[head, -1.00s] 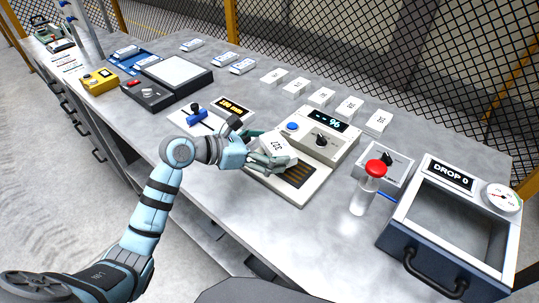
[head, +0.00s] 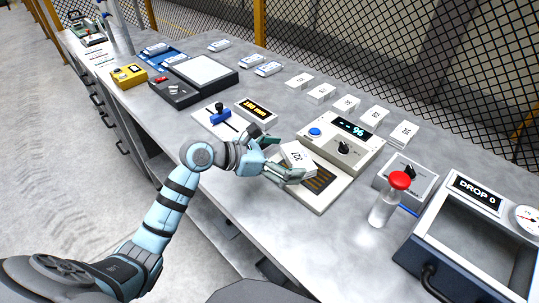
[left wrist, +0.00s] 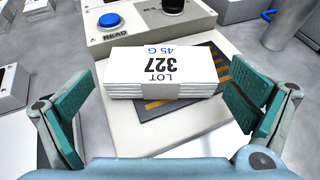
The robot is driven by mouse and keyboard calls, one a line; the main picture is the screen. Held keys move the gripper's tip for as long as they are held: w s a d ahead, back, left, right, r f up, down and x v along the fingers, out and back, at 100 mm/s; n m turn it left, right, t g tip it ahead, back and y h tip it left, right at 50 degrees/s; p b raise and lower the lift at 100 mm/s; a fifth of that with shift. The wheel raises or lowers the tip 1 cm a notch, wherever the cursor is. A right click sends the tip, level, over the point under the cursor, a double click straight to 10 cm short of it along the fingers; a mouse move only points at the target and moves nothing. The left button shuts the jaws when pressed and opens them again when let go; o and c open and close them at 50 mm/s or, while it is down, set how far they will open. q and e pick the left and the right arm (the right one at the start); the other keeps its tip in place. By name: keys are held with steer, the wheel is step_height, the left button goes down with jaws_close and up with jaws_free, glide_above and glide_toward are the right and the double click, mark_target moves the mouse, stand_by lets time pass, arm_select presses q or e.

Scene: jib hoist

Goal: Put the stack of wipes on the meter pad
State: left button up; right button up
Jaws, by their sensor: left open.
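The stack of wipes (head: 297,157) is a white block labelled LOT 327, 45 G. In the left wrist view the stack (left wrist: 163,72) lies flat, partly over the dark, gold-striped meter pad (left wrist: 200,105) and partly over the pale plate to its left. The striped pad (head: 321,180) also shows in the head view. My left gripper (head: 284,160) is open, with its fingers near the stack. In the left wrist view its green-padded fingers (left wrist: 162,100) stand to either side of the stack, with gaps between. My right gripper is not in view.
Behind the pad is the meter housing (head: 362,143) with a blue READ button and knob. Several other white stacks (head: 345,104) line the back. A slider panel (head: 212,118) is left.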

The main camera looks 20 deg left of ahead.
arm_select(q)
steer(key=v, duration=1)
steer(key=shift+a+f, duration=0.1)
steer(key=shift+a, duration=0.05)
steer(key=shift+s+a+r, duration=0.2)
steer(key=shift+s+r, duration=0.1)
steer(key=shift+s, duration=0.05)
